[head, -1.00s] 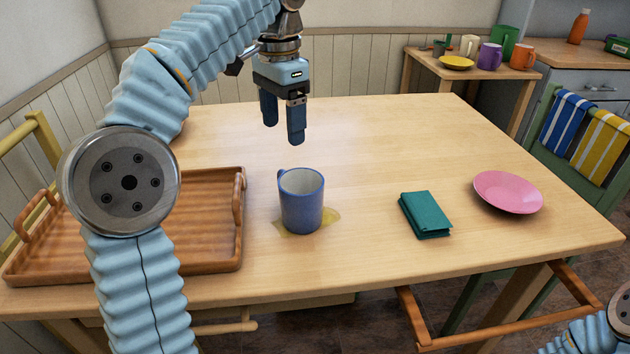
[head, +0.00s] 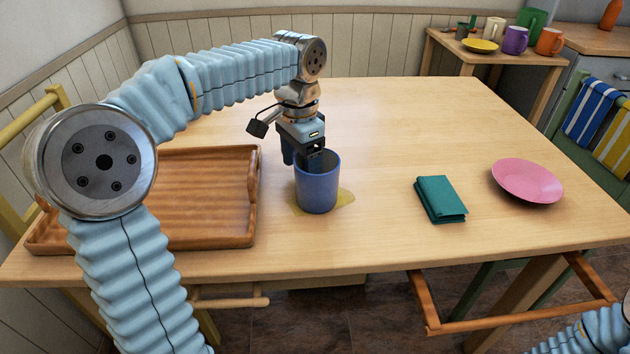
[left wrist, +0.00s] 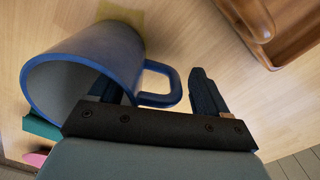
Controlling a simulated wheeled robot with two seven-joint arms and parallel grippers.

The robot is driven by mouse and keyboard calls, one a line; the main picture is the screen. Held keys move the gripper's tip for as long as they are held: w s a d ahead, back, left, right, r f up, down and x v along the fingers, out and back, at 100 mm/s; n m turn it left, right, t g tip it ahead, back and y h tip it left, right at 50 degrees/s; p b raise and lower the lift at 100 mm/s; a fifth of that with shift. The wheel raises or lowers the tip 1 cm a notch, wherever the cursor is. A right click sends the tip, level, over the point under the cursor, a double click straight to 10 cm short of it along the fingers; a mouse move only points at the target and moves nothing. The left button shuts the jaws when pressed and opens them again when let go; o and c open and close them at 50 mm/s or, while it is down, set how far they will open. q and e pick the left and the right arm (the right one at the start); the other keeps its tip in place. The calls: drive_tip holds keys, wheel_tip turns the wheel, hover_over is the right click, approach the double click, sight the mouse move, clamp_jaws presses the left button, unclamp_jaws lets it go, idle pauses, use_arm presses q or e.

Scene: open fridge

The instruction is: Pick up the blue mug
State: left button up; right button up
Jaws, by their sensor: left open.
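The blue mug (head: 318,190) stands upright on the wooden table, over a yellowish spill (head: 342,199). My left gripper (head: 303,160) is open and points down at the mug's far-left side. In the left wrist view, the blue mug (left wrist: 62,75) shows its open mouth at the left, and its handle (left wrist: 172,90) lies between the fingers of my left gripper (left wrist: 150,84). One finger reaches into the mug's mouth and the other is outside, beyond the handle. In the head view the handle is hidden. My right gripper is out of view.
A wooden tray (head: 252,207) lies left of the mug. A teal folded cloth (head: 440,199) and a pink plate (head: 527,181) lie to the right. A side table (head: 462,60) at the back holds several mugs and a yellow dish. The table's back middle is clear.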

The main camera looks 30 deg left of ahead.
use_arm(q)
drive_tip(key=c, duration=1.4)
drive_tip(key=shift+r, duration=0.5)
drive_tip(key=d+r, duration=1.2)
drive_tip(key=d, duration=0.2)
drive_tip(key=shift+w, duration=0.3)
